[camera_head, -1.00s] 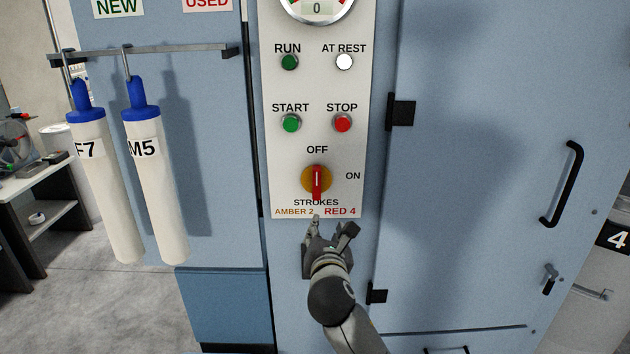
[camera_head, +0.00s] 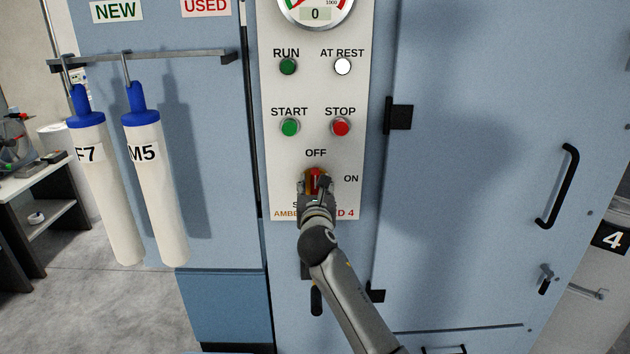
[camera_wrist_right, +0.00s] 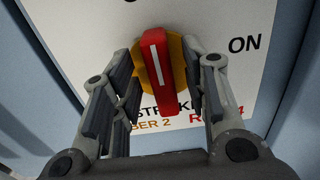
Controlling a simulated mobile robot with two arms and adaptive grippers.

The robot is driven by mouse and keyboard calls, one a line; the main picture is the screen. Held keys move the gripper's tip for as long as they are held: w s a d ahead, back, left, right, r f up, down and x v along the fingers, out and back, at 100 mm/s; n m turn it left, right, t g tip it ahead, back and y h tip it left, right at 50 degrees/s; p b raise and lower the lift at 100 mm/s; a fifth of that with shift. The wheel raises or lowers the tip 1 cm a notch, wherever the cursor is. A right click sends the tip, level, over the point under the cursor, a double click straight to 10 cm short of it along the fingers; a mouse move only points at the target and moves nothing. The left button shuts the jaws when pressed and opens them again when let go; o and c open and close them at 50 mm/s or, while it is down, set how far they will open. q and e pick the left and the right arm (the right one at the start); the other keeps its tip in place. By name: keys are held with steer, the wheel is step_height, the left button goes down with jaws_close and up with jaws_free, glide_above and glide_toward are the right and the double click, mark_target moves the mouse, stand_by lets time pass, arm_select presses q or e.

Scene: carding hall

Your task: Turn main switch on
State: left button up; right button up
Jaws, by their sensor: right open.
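The main switch (camera_head: 315,180) is a red handle with a white line on a round amber plate, low on the white control panel (camera_head: 362,90). OFF is printed above it and ON to its right. The handle stands near upright, its white line toward OFF. My right gripper (camera_head: 315,184) is at the switch and covers its lower part in the head view. In the right wrist view the red handle (camera_wrist_right: 160,72) lies between the open fingers, with a gap on each side. My left gripper is not in view.
Above the switch are the green START button (camera_head: 290,127), red STOP button (camera_head: 341,127), RUN lamp (camera_head: 288,67) and lit AT REST lamp (camera_head: 342,66). White tubes (camera_head: 152,180) with blue tops hang at left. A door with a black handle (camera_head: 557,186) is at right.

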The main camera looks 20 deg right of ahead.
steer(key=shift+x, duration=1.25)
steer(key=shift+c, duration=0.5)
jaws_close()
